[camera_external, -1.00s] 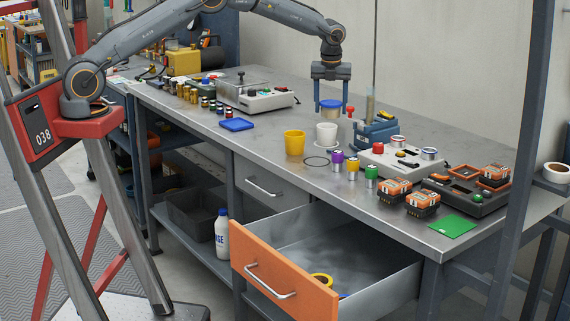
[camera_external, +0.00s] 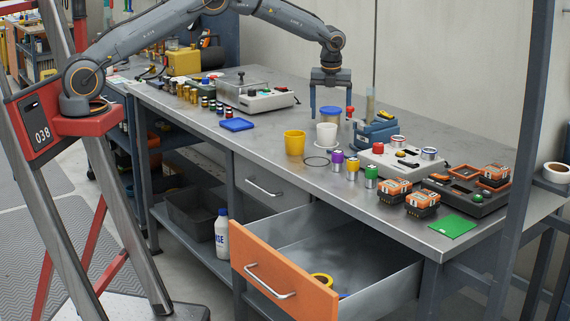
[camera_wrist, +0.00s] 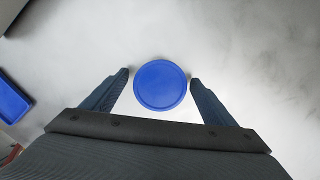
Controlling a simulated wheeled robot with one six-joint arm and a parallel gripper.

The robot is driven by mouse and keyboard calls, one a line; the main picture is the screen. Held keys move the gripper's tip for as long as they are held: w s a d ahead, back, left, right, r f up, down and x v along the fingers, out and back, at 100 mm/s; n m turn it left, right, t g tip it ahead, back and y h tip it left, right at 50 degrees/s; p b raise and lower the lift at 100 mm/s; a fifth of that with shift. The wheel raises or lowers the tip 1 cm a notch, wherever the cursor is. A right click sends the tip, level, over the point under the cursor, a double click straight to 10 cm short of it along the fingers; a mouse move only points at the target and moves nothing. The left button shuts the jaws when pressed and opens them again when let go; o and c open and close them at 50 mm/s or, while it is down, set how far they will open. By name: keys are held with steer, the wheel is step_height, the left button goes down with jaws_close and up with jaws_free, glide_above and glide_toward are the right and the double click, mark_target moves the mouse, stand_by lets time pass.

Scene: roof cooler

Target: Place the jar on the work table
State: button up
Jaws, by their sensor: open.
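My gripper (camera_external: 331,112) points straight down over the jar and is open, one finger on each side. In the wrist view, the blue lid (camera_wrist: 160,85) lies between the fingertips (camera_wrist: 160,82), with a narrow gap on the right and a slightly wider one on the left.
A yellow cup (camera_external: 294,143) stands front left of the jar, and a blue vise-like tool (camera_external: 377,133) is to its right. A blue tray (camera_external: 236,125) lies farther left. Several small cans stand in front. The orange-fronted drawer (camera_external: 280,275) is open below.

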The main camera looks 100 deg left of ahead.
mark_target(331, 110)
step_height(331, 110, up, 12)
steer(key=d+b, duration=0.2)
steer(key=b, duration=0.1)
steer(key=s+d+f+n, duration=0.1)
steer(key=d+n, duration=0.3)
steer(key=d, duration=0.9)
steer(key=s+d+f+n+h, duration=0.1)
steer(key=s+d+f+n, duration=0.1)
steer(key=s+d, duration=0.35)
steer(key=s+d+f+n, duration=0.1)
steer(key=s+d+n, duration=0.15)
steer(key=d, duration=0.55)
steer(key=s+d+f+n, duration=0.2)
steer(key=s+d, duration=0.3)
steer(key=s, duration=0.3)
steer(key=s+d+f+n, duration=0.2)
steer(key=s+d+n, duration=0.2)
steer(key=s+d, duration=0.2)
steer(key=s+d+f+n, duration=0.3)
steer(key=s+d, duration=0.2)
steer(key=s, duration=0.4)
steer(key=shift+s+d+h, duration=0.15)
steer(key=shift+s+h, duration=0.2)
steer(key=shift+h, duration=0.05)
steer(key=shift+n, duration=0.25)
